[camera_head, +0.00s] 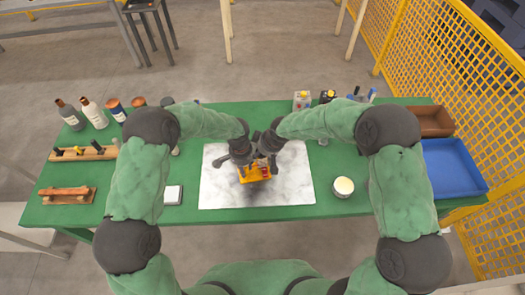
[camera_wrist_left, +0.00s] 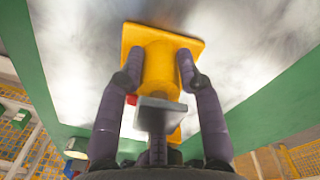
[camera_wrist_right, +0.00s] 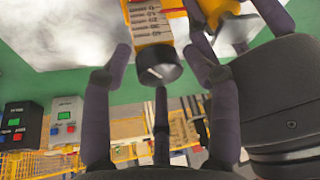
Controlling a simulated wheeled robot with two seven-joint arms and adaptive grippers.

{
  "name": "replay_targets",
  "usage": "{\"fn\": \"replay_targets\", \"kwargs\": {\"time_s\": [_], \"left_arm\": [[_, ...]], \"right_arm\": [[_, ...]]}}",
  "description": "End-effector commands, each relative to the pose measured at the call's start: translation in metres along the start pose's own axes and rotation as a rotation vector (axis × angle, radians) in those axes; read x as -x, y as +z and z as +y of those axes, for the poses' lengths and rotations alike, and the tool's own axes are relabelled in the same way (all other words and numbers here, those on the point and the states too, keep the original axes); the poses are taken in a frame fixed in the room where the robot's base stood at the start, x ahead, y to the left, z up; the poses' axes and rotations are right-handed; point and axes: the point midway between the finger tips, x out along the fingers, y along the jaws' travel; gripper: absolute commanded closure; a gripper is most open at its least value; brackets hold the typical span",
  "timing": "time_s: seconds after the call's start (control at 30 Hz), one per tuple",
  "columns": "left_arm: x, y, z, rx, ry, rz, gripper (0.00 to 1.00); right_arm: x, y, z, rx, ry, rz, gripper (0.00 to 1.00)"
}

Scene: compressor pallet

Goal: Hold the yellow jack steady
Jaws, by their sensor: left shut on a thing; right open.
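The yellow jack (camera_head: 254,174) stands on a pale marble-patterned slab (camera_head: 215,190) in the middle of the green table, partly hidden by my grippers. In the left wrist view, the jack's yellow column (camera_wrist_left: 158,72) and square base are clear. My left gripper (camera_wrist_left: 159,68) is shut on that column, one finger on each side. My right gripper (camera_wrist_right: 159,58) is open, close by on the right. In the right wrist view its fingers stand either side of a round dark knob (camera_wrist_right: 160,70), below a yellow part with a marked scale (camera_wrist_right: 152,20). Contact there is unclear.
A round tin (camera_head: 343,187) stands right of the slab, and a blue tray (camera_head: 455,168) lies at the far right. A small white block (camera_head: 173,195) is left of the slab. Several bottles and cans stand at the back left. Yellow mesh fencing (camera_head: 460,60) rises behind on the right.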

Motion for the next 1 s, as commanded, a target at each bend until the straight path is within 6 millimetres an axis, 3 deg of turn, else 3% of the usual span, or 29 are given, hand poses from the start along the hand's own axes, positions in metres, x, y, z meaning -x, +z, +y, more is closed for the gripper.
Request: {"fn": "replay_targets", "kwargs": {"time_s": [0.37,0.8,1.0], "left_arm": [[-0.001,0.001,0.000,0.000,0.001,-0.002,1.00],[-0.001,0.001,0.000,0.000,0.001,-0.003,1.00],[-0.001,0.002,0.000,0.000,0.001,-0.004,1.00]], "right_arm": [[0.005,-0.003,0.001,-0.001,0.003,0.006,0.34],[0.061,-0.001,0.001,-0.001,0.002,0.004,0.34],[0.077,0.000,0.001,0.000,0.001,0.002,0.34]]}}
